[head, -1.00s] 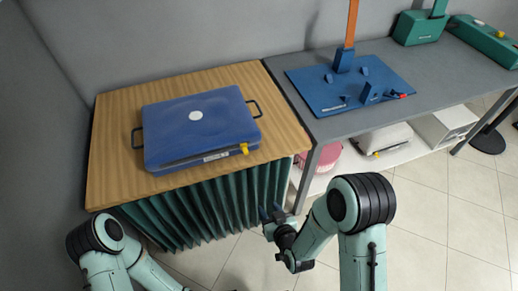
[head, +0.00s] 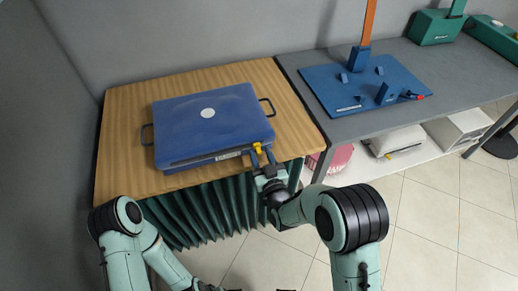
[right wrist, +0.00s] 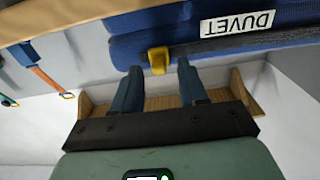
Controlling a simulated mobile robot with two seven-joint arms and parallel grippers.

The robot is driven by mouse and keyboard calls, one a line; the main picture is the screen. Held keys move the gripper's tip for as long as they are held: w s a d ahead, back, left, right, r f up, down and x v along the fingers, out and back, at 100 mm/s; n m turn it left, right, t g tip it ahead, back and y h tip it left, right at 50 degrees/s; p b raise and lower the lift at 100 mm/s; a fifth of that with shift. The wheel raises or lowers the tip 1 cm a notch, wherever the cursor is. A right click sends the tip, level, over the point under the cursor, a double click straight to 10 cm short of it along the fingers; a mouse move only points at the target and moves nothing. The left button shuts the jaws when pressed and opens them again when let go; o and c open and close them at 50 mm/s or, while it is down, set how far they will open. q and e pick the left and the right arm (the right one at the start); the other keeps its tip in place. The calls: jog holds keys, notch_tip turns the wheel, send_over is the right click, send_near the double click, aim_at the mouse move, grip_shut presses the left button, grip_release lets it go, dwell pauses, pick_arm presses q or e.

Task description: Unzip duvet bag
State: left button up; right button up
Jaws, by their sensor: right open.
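The blue duvet bag (head: 212,120) lies flat on the wooden table top, with dark handles at its left and right ends. Its yellow zipper pull (head: 257,147) is at the right end of the front edge. In the right wrist view the yellow pull (right wrist: 158,60) sits on the dark zip line beside the white DUVET label (right wrist: 236,22). My right gripper (head: 263,158) is open at the bag's front right corner. In the right wrist view its two blue fingers (right wrist: 158,72) stand on either side of the pull, apart from each other. My left arm shows at the lower left; its gripper is mostly cut off at the bottom edge.
The wooden table (head: 125,110) has a green pleated skirt (head: 205,212) in front. A grey bench (head: 450,78) on the right carries a blue board (head: 350,104) with an upright post. A shelf below holds a pink basket (head: 342,157) and a pillow-like item.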

aim_at(177, 162)
pick_arm(q)
jog(key=shift+r, duration=0.1)
pick_arm(e)
jog(key=shift+x, duration=1.3)
